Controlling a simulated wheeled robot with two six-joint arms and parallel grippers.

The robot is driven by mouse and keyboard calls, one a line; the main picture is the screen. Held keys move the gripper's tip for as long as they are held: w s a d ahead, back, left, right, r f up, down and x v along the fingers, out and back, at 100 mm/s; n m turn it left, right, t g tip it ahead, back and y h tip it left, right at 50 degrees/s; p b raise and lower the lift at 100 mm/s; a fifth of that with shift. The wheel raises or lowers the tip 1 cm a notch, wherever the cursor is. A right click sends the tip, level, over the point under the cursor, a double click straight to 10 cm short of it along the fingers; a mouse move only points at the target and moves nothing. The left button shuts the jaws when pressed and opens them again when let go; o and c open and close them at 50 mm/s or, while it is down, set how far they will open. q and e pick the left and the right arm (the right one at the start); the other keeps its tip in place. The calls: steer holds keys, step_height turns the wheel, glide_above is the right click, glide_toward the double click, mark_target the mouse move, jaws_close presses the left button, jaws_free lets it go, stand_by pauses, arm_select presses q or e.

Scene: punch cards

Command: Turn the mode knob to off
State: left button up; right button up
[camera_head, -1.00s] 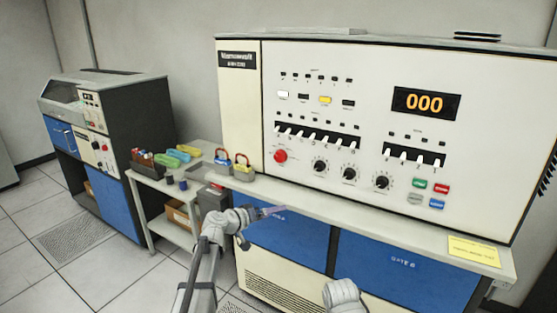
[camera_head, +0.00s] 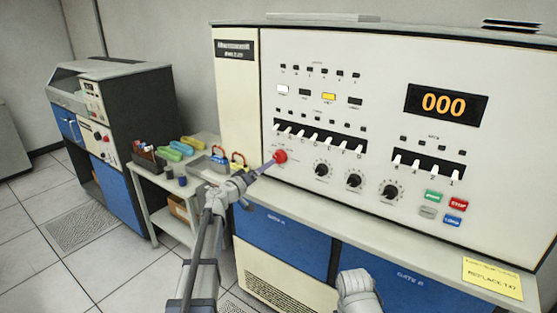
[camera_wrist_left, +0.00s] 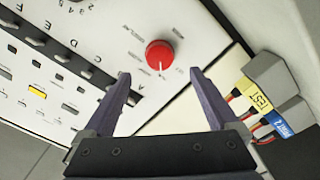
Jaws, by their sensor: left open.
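A round red knob (camera_head: 280,156) sits on the lower left of the cream front panel (camera_head: 235,120). In the left wrist view the red knob (camera_wrist_left: 160,54) has a white mark pointing toward the bottom of the picture. Small printed labels stand around it, too small to read. My left gripper (camera_head: 266,166) is just in front of the knob. In the left wrist view the open left gripper (camera_wrist_left: 160,78) has its two fingers spread either side of the knob's line, with the knob just beyond the tips, apparently untouched. My right gripper is not in view.
A display (camera_head: 443,104) reads 000. A yellow note (camera_head: 492,278) lies at right.

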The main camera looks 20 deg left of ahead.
mark_target(277, 159)
arm_select(q)
steer(key=x, duration=0.7)
steer(key=shift+w+d+f, duration=0.1)
steer(key=shift+w+d, duration=0.05)
steer(key=shift+w, duration=0.2)
steer(key=c, duration=1.3)
steer(key=shift+c, duration=0.2)
